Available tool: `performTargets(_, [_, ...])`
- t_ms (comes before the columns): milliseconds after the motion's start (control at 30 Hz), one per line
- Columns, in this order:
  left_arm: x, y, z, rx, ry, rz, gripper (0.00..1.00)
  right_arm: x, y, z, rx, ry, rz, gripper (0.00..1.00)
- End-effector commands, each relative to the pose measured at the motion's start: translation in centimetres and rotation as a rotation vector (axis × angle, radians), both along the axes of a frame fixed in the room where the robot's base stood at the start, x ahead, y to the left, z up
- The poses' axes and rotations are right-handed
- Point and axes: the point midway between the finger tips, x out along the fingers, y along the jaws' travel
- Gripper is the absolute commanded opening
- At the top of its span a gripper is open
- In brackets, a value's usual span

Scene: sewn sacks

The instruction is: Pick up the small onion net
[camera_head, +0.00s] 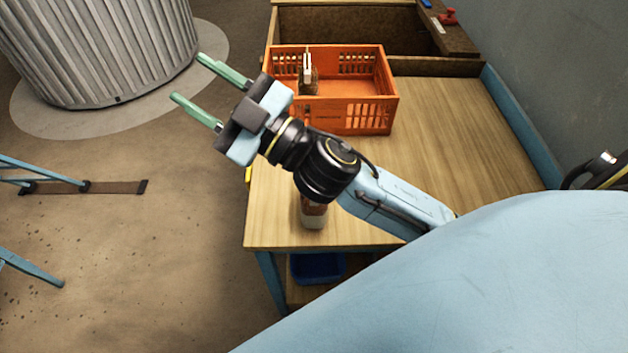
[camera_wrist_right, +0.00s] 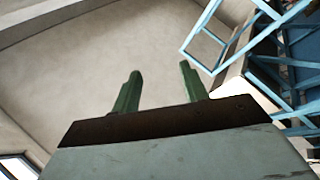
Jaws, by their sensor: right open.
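My right gripper (camera_head: 188,76) is open and empty, held in the air to the left of the table; its two green fingers are wide apart. In the right wrist view the open fingers (camera_wrist_right: 160,68) have nothing between them. A small brownish item with a pale upright top (camera_head: 308,74) stands inside the orange crate (camera_head: 363,117), near its left side; it is too small to tell whether it is the onion net. No other onion net can be made out. My left gripper is not in view.
The crate stands on a wooden table (camera_head: 450,130). A small brown and white item (camera_head: 313,215) is partly hidden under my right arm. A wooden bin (camera_head: 350,30) is behind the crate. A ribbed metal drum (camera_head: 100,50) stands left. The table's right side is clear.

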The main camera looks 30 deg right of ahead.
Motion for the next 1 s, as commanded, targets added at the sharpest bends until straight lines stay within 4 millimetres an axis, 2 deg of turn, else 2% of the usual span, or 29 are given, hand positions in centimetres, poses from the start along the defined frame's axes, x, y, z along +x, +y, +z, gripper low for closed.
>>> performTargets(33, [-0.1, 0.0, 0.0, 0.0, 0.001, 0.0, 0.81, -0.8, 2.0, 1.3, -0.07, -0.101, 0.108, 0.44])
performTargets(67, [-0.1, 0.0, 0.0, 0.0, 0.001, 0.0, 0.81, -1.5, 3.2, 1.7, -0.111, -0.15, 0.174, 0.44])
performTargets(167, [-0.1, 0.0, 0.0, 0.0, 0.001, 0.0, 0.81, -3.9, 6.5, 1.4, -0.287, -0.282, 0.401, 0.44])
performTargets(267, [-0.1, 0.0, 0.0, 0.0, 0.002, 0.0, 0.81, -6.0, 8.3, -1.0, -0.509, -0.349, 0.613, 0.44])
performTargets(367, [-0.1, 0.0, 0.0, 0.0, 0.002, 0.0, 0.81, -7.0, 8.2, -4.9, -0.772, -0.345, 0.799, 0.44])
performTargets(467, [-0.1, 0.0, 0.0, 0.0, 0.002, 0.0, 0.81, -6.8, 5.8, -9.2, -1.063, -0.264, 0.94, 0.44])
performTargets(533, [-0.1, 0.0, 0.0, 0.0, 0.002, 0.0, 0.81, -6.0, 2.8, -11.9, -1.274, -0.161, 1.002, 0.44])
performTargets(633, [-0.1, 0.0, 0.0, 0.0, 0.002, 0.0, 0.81, -4.3, -2.7, -14.5, -1.55, 0.032, 1.032, 0.44])
performTargets(700, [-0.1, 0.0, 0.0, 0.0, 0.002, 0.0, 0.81, -3.2, -6.7, -15.3, -1.709, 0.18, 1.019, 0.44])
performTargets(800, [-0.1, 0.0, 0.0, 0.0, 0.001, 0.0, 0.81, -2.1, -11.6, -15.4, -1.876, 0.372, 0.971, 0.44])
performTargets(900, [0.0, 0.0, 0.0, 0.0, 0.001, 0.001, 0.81, -1.5, -14.9, -15.0, -1.972, 0.512, 0.924, 0.44])
performTargets(1000, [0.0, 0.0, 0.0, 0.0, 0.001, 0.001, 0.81, -1.3, -16.6, -14.9, -2.016, 0.588, 0.896, 0.44])
